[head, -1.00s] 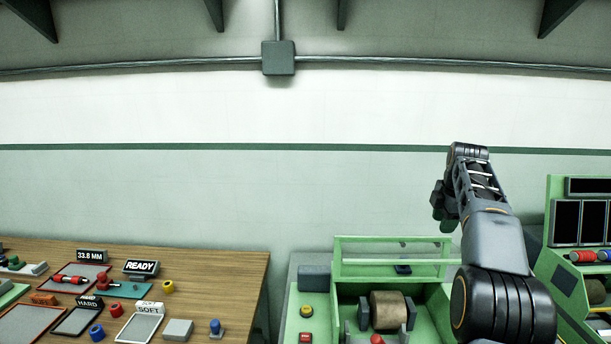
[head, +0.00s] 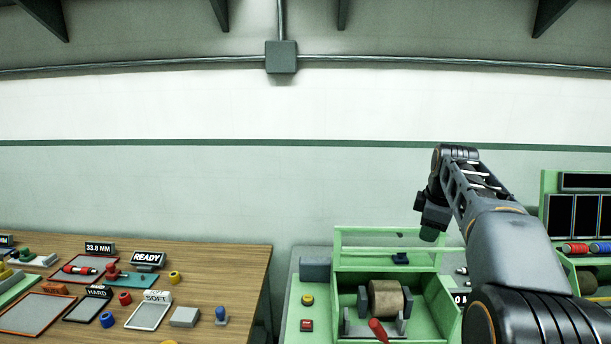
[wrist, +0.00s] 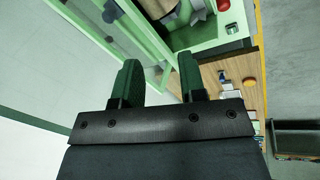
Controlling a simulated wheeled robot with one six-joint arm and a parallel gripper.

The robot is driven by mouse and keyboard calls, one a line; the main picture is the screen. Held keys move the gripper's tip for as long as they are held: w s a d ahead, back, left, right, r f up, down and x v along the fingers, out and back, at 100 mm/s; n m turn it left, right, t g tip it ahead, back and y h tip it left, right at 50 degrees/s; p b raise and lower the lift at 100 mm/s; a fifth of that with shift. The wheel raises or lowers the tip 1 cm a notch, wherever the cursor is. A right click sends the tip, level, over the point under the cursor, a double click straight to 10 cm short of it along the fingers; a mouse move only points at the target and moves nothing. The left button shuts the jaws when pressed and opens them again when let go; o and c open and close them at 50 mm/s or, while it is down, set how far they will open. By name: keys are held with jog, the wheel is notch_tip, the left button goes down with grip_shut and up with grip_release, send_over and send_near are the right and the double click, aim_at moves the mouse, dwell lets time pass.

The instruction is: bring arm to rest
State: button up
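My arm reaches up in front of the wall on the right of the head view, with my gripper (head: 430,232) at its end, hanging above the green machine (head: 440,296). In the wrist view my gripper (wrist: 158,80) shows two dark green fingers set apart, with nothing between them. It is open and empty. The green machine also shows beyond the fingers in the wrist view (wrist: 212,58). My gripper is apart from the machine and from the table.
A wooden table (head: 235,265) at the left holds trays, coloured rings, a READY sign (head: 148,258) and small parts. The green machine has a brown roller (head: 386,299) and a red-handled lever (head: 377,330). A green rack (head: 550,210) stands at the right.

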jog(key=s+a+f+m, duration=0.4)
jog(key=s, duration=0.3)
jog(key=s+a+f+m+t+b, duration=0.1)
jog(key=s+a+f+m, duration=0.3)
jog(key=s, duration=0.4)
jog(key=s+a+f+m, duration=0.4)
jog(key=s+f, duration=0.2)
jog(key=s, duration=0.1)
jog(key=shift+s+a+f+m+t, duration=0.2)
jog(key=shift+s+m+t, duration=0.1)
jog(key=shift+s+t, duration=0.1)
jog(key=shift+d, duration=0.15)
